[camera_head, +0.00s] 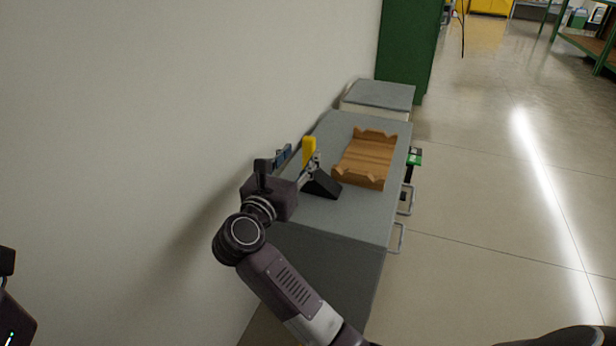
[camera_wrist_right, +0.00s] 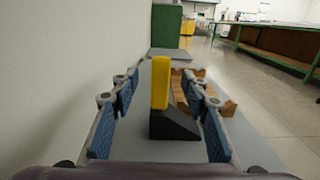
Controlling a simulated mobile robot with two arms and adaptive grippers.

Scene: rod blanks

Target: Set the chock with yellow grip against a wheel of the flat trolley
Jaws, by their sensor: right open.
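The chock is a black wedge (camera_head: 322,185) with an upright yellow grip (camera_head: 309,150), standing on a grey cabinet top. In the right wrist view, the yellow grip (camera_wrist_right: 160,83) rises between the two fingers, with the black wedge (camera_wrist_right: 176,124) below and to its right. My right gripper (camera_head: 298,163) is open, with its blue-padded fingers either side of the grip. Gaps show between the pads and the grip. The flat trolley is not seen in either view. My left gripper is not clearly seen; only dark parts of mine show at the left edge.
A wooden cradle (camera_head: 365,160) with notched ends lies beside the chock on the grey cabinet (camera_head: 345,218). A plain wall (camera_head: 190,90) runs close along the left. A green cabinet (camera_head: 405,50) stands behind. Open floor (camera_head: 490,200) lies to the right.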

